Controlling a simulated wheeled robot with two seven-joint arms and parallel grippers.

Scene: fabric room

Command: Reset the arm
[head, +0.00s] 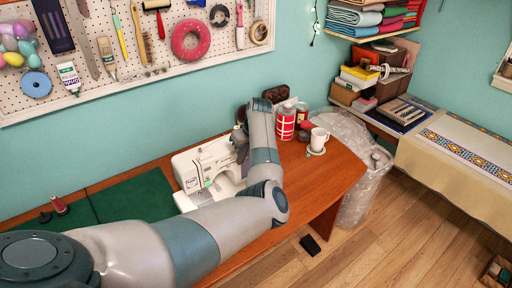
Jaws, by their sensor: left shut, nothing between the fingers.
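My left arm (180,240) comes in from the lower left, bends at the elbow over the table's front, and its forearm (263,140) reaches toward the back wall. My left gripper (241,116) is at the far end, mostly hidden by the wrist; it is small here and appears shut and empty, beside the upper part of the sewing machine. The white sewing machine (208,165) stands on the wooden table (335,175), partly behind my arm. My right gripper is not in view.
A white mug (318,138) on a coaster and a red-and-white can (286,124) stand right of my forearm. A green mat (135,198) and a red thread spool (58,205) lie at left. A pegboard (135,60) with tools hangs behind.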

